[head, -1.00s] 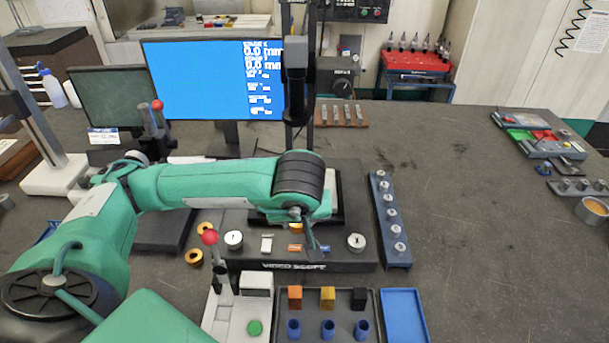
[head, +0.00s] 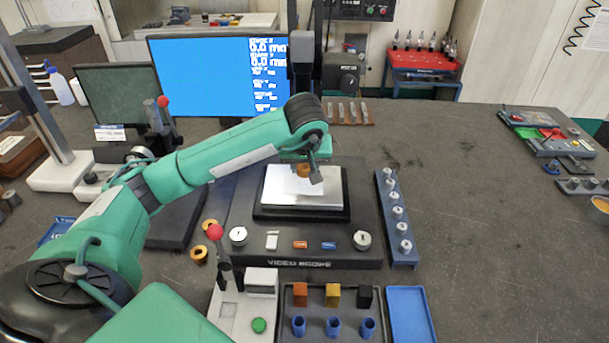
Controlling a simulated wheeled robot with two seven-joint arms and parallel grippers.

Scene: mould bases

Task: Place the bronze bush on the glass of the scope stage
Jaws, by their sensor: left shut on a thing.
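My left gripper (head: 311,172) is shut on a bronze bush (head: 303,170), a small orange-brown ring. It holds the bush above the far part of the scope stage glass (head: 297,192), a pale plate in a black frame. The bush looks apart from the glass, though the exact gap is hard to tell. The stage sits on the grey video scope base (head: 280,264), which has knobs and buttons at its front. My right gripper is not in view.
Bronze rings (head: 199,253) lie left of the scope. A tray (head: 345,312) with coloured blocks and blue cups is in front.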

